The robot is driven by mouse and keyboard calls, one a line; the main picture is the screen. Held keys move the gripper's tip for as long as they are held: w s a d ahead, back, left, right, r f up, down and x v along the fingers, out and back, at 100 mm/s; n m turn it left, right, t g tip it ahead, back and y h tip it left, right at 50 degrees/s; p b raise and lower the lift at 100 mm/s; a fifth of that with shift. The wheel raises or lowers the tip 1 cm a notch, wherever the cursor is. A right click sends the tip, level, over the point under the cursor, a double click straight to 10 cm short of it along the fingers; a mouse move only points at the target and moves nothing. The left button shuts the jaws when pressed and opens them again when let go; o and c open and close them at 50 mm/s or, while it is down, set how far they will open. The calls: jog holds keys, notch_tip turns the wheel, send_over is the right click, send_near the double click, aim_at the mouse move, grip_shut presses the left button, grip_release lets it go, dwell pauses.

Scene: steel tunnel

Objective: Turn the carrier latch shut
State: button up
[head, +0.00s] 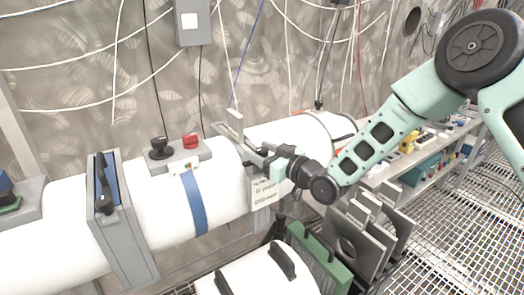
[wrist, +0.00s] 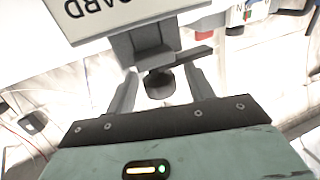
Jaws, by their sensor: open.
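My gripper (head: 257,157) reaches in from the right to the side of the white pipe. In the wrist view its fingers (wrist: 161,84) are open, spread on both sides of a dark latch with a round hub (wrist: 158,84) and a flat bar (wrist: 188,58) pointing right. The latch sits in front of a grey block (wrist: 140,42). I cannot tell whether either finger touches it. In the head view my gripper and wrist hide the latch. A lettered white board (head: 264,191) hangs just below my gripper; it also shows upside down in the wrist view (wrist: 95,14).
The pipe carries a grey clamp frame (head: 128,225), a blue strap (head: 193,203) and a box with black and red knobs (head: 178,158).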

jog(key=c, duration=1)
jog(key=shift+o, duration=0.2)
